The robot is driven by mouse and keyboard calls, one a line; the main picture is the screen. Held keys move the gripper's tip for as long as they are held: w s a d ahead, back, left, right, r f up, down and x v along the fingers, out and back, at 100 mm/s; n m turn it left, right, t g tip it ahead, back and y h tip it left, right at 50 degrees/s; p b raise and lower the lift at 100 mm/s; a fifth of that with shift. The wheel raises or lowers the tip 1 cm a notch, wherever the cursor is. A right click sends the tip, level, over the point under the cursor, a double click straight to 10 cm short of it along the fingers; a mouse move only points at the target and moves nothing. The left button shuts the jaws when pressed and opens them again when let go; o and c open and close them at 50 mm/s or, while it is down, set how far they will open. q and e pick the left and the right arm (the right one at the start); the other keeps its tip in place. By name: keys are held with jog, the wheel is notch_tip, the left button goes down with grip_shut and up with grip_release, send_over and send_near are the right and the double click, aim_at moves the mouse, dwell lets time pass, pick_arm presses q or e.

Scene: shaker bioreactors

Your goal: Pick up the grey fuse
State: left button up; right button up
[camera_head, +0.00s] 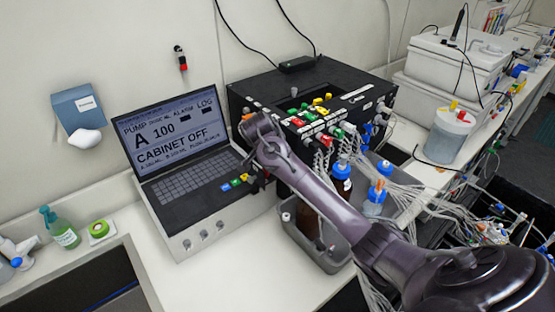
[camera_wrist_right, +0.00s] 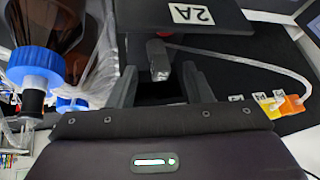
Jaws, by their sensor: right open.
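My right gripper (camera_wrist_right: 160,65) is open, its two dark fingers on either side of a small grey block-like piece (camera_wrist_right: 158,52) in the right wrist view. This piece may be the grey fuse. It sits at the fingertips, below a dark panel marked 2A, with a pale lead beside it. Whether the fingers touch it I cannot tell. In the head view my right gripper (camera_head: 258,178) is beside the left front of the black box (camera_head: 262,98), largely hidden by its own wrist. Small coloured fuses show on the box, but no grey one is clear there. My left gripper is out of view.
Brown bottles with blue caps (camera_head: 341,168) and a grey tub (camera_head: 328,262) stand close by. Tangled leads (camera_head: 410,185) lie right of the box.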

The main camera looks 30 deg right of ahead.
jog(key=shift+c, duration=1.7)
grip_shut()
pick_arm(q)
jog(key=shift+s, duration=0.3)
pick_arm(e)
jog(key=shift+r, duration=0.1)
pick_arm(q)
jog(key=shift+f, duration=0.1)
